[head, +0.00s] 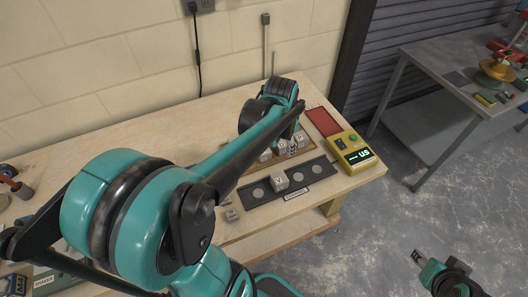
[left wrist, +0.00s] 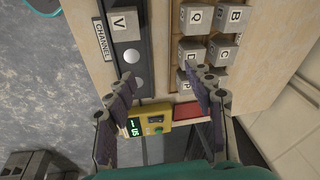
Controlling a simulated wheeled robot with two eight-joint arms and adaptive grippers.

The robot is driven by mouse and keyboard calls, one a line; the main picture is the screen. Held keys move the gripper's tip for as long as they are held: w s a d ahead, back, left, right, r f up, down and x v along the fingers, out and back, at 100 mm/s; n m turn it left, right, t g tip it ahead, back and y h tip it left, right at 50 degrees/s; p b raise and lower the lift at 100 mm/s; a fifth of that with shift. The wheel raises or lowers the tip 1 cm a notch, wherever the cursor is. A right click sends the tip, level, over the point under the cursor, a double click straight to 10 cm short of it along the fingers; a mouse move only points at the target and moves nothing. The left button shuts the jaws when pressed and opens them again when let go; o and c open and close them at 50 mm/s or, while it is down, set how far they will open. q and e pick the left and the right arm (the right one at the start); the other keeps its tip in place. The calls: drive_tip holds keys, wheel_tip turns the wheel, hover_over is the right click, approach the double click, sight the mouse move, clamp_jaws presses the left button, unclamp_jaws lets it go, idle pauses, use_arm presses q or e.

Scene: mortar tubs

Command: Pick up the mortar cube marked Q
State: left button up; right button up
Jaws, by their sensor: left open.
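The grey mortar cube marked Q (left wrist: 194,17) stands at the top of the left wrist view, in a group of lettered cubes on a wooden tray. In that view my left gripper (left wrist: 160,76) is open, with nothing between its fingers. Q lies beyond the right fingertip and is not touched. In the head view my left gripper (head: 291,146) is over the cube group and partly hides it; I cannot tell which cube there is Q. My right gripper (head: 420,257) is at the lower right over the floor; its jaw opening is unclear.
Cubes marked B (left wrist: 235,15), C (left wrist: 222,48) and D (left wrist: 191,52) stand close to Q. A cube marked V (left wrist: 124,22) sits on a black strip (head: 318,172) with round spots. A yellow device (head: 346,142) and a red pad (head: 322,121) lie to the right.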

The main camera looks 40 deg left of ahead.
use_arm(q)
drive_tip(key=m+g+p, duration=0.1)
drive_tip(key=m+g, duration=0.1)
hover_over(263, 153)
drive_tip(key=w, duration=0.2)
drive_tip(key=shift+h, duration=0.4)
drive_tip(key=f, duration=0.5)
drive_tip(key=shift+a+f, duration=0.2)
drive_tip(key=shift+f, duration=0.1)
drive_tip(key=f, duration=0.3)
drive_tip(key=shift+a+f+b, duration=0.15)
drive_tip(key=shift+a+b, duration=0.2)
drive_tip(key=shift+b, duration=0.05)
drive_tip(key=f, duration=0.1)
drive_tip(key=f+b, duration=0.1)
drive_tip(key=f, duration=0.1)
drive_tip(key=f+b, duration=0.1)
drive_tip(key=f, duration=0.1)
drive_tip(key=shift+s+f, duration=0.2)
drive_tip(key=shift+s, duration=0.1)
drive_tip(key=shift+r, duration=0.1)
drive_tip(key=shift+c, duration=0.2)
drive_tip(key=c, duration=1.1)
drive_tip(key=shift+r, duration=0.1)
